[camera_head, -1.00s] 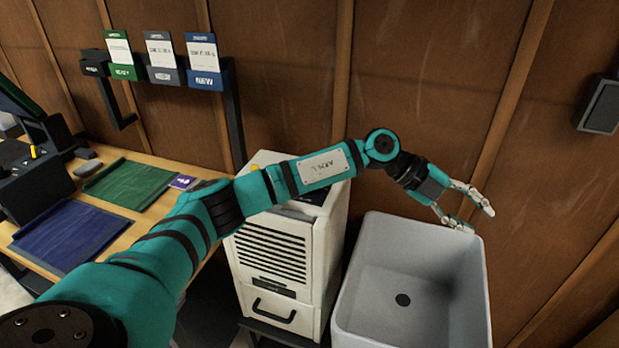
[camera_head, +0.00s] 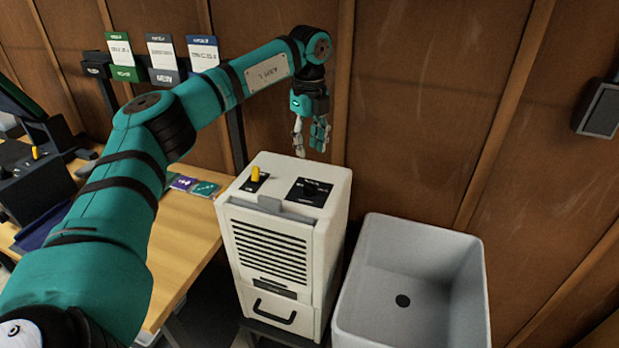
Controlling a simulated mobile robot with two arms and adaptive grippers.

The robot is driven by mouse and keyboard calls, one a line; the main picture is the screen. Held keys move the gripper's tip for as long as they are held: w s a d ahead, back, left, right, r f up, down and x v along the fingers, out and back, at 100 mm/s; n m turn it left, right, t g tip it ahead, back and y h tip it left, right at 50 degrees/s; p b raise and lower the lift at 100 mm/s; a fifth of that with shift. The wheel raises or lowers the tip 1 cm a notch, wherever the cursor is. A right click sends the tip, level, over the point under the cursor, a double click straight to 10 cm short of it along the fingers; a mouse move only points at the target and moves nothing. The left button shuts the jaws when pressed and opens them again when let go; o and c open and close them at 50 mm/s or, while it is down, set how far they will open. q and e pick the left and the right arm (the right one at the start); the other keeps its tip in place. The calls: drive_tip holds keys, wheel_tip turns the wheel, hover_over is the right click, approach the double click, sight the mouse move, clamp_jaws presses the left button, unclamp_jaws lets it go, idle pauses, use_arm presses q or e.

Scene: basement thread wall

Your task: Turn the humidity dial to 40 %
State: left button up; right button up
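A white dehumidifier (camera_head: 268,215) with a front grille stands on a low dark stand in the middle. On its top left, a yellow dial (camera_head: 256,174) sits on a small black plate; the plate's marks are too small to read. A black label panel (camera_head: 309,192) lies on its top right. My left gripper (camera_head: 311,153) points down above the back of the dehumidifier, to the right of and behind the dial, apart from it. Its light fingers are spread and hold nothing visible. My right gripper is not in view.
A grey sink (camera_head: 365,300) stands right of the dehumidifier. A wooden table (camera_head: 190,238) is on the left, partly behind my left arm, with small cards (camera_head: 204,189) on it. Colored cards hang on the wall rack (camera_head: 235,125). A dark box (camera_head: 599,108) is on the right wall.

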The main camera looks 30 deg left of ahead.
sight(310, 183)
use_arm(q)
wheel_tip(310, 183, down, 10)
drive_tip(key=shift+f+p, duration=0.25)
drive_tip(key=shift+p, duration=0.65)
clamp_jaws()
